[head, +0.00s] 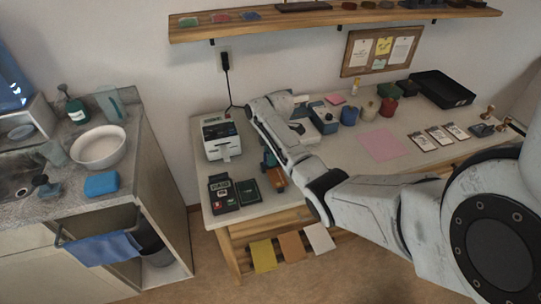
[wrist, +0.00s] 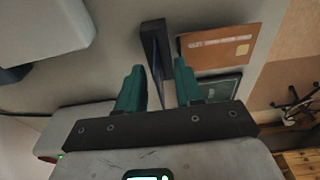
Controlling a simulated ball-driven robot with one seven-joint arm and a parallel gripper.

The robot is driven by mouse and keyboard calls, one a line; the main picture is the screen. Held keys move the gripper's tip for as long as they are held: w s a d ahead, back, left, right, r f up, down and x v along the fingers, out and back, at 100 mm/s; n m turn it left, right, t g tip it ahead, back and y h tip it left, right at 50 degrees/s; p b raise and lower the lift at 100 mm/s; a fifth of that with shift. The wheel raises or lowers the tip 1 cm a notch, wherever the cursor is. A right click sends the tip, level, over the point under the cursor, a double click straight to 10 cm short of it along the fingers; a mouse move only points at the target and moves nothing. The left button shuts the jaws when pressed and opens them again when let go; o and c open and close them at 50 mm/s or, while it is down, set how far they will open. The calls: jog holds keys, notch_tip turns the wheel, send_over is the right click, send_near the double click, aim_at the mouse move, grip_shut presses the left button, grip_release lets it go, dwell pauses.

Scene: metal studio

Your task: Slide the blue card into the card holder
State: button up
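My gripper (wrist: 160,65) shows two teal fingers in the wrist view, standing well apart. A dark slate-blue, narrow upright shape (wrist: 155,45) lies beyond and between the fingertips; I cannot tell whether it is the card holder or the blue card seen edge-on, or whether a finger touches it. An orange card with a chip (wrist: 218,48) and a dark green card (wrist: 222,88) lie right of the fingers. In the head view my gripper (head: 270,160) is low over the front of the table, beside the orange card (head: 277,179). No clearly blue card is distinguishable there.
A white printer-like device (head: 221,138) stands left of my gripper on the table (head: 330,168). A dark terminal (head: 222,193) and a dark green panel (head: 248,191) lie at the front left. Several jars and a pink sheet (head: 383,145) lie to the right.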

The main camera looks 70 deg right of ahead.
jog(key=r, duration=0.7)
jog(key=s+d+r, duration=0.1)
jog(key=r, duration=0.2)
jog(key=shift+r+b, duration=0.35)
dwell(0.3)
jog(key=a+f+m, duration=0.2)
jog(key=a+f, duration=0.3)
jog(key=a, duration=0.8)
jog(key=a+f+m, duration=0.2)
jog(key=a+f, duration=0.4)
jog(key=a, duration=0.6)
jog(key=s+a+m, duration=0.2)
jog(key=s+a, duration=0.3)
jog(key=s, duration=0.3)
jog(key=s+a+m+h, duration=0.1)
jog(key=s+a+m, duration=0.1)
jog(key=s+a, duration=0.4)
jog(key=shift+s+r+m, duration=0.25)
jog(key=shift+s+m, duration=0.05)
jog(key=shift+s, duration=0.95)
jog(key=shift+a, duration=0.1)
